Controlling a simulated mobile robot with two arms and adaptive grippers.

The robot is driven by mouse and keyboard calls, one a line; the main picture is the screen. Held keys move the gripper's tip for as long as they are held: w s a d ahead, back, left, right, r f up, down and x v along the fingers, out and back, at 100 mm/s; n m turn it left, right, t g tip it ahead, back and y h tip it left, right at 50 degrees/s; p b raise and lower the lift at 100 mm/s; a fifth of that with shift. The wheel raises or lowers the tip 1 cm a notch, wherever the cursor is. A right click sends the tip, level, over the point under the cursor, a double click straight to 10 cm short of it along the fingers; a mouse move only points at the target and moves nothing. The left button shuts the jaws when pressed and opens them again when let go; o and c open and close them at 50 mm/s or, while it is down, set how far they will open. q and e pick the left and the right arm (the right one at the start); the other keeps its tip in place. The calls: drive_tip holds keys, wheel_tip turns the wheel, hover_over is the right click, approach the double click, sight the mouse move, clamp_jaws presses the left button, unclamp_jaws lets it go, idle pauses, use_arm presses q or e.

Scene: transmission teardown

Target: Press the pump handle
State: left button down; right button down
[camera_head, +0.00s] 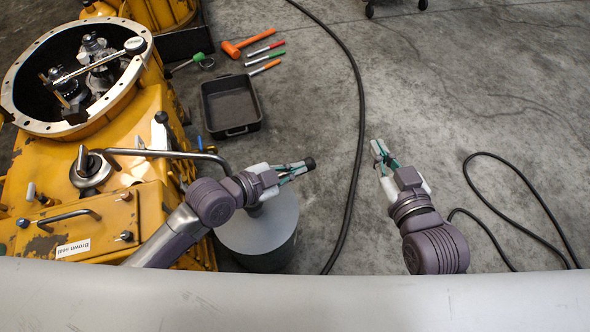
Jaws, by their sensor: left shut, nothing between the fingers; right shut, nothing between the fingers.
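A bent metal bar (165,153), which looks like the pump handle, runs right from a round fitting (90,170) on the yellow transmission housing (140,115). Its right end curves down and goes out of sight behind my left wrist. My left gripper (303,167) is shut, pointing right, over the floor. I cannot tell whether my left arm touches the bar. My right gripper (377,150) is shut and empty over bare floor, well right of the bar.
A grey cylinder (260,240) stands below my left gripper. A black tray (231,106) lies on the floor, with an orange hammer (243,44) and several hand tools beyond it. A black cable (358,130) runs between my grippers. The floor on the right is mostly clear.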

use_arm(q)
drive_tip(key=shift+w+f, duration=0.2)
drive_tip(key=shift+f, duration=0.1)
use_arm(e)
drive_tip(key=shift+w+a+r+t, duration=0.1)
drive_tip(key=shift+r+t, duration=0.15)
drive_tip(key=shift+r, duration=0.15)
drive_tip(key=shift+w+a+r+t, duration=0.1)
drive_tip(key=shift+r+t, duration=0.15)
drive_tip(key=shift+r, duration=0.15)
